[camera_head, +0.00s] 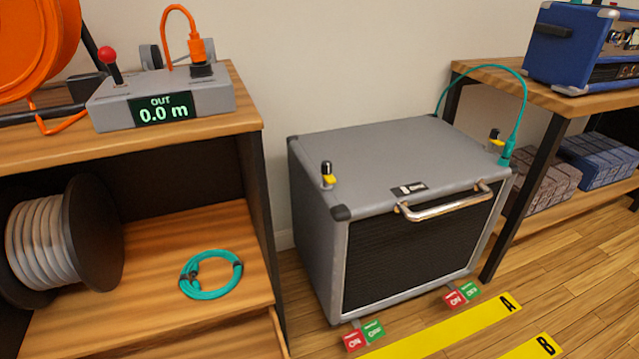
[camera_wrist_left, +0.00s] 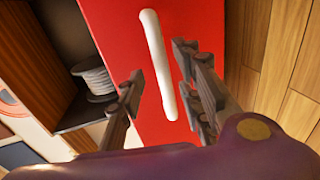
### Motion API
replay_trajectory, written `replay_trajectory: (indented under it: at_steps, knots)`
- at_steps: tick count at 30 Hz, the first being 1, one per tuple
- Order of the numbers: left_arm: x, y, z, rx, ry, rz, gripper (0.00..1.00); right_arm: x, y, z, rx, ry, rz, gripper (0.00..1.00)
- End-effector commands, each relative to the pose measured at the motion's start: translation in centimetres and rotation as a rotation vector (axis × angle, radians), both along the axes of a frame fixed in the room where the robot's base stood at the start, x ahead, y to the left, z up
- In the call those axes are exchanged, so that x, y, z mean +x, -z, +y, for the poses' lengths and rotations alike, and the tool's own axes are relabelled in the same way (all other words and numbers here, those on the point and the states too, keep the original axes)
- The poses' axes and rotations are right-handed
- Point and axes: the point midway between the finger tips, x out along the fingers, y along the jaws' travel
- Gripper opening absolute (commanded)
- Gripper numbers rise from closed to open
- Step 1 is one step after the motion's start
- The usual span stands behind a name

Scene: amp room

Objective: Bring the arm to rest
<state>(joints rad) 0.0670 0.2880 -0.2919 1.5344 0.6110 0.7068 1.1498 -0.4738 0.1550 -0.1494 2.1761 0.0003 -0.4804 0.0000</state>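Neither of my arms shows in the head view. In the left wrist view my left gripper (camera_wrist_left: 159,66) has its two dark fingers spread apart. A white bar handle (camera_wrist_left: 157,65) on a red panel (camera_wrist_left: 205,20) appears between the fingers. I see no finger closed on the handle, and I cannot tell how far in front of it the fingers are. My right gripper is in neither view.
A grey amplifier cabinet (camera_head: 380,150) stands on the floor between a wooden shelf unit (camera_head: 170,235) and a wooden table (camera_head: 500,80). A teal cable coil (camera_head: 211,290) and a cable reel (camera_head: 60,240) lie on the shelf. Yellow floor strips (camera_head: 430,340) are in front.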

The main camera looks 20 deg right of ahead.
Motion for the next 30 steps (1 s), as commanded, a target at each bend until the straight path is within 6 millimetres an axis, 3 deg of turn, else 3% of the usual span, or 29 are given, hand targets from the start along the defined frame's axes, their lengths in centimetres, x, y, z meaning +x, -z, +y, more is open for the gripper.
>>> replay_trajectory:
  at_steps: [7,30]
  knots:
    - [-2.5,-0.6,0.1,0.0,0.001,-0.001,0.33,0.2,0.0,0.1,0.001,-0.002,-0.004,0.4]
    - [-2.7,-0.6,0.0,0.0,0.001,-0.001,0.33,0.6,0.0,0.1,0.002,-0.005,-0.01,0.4]
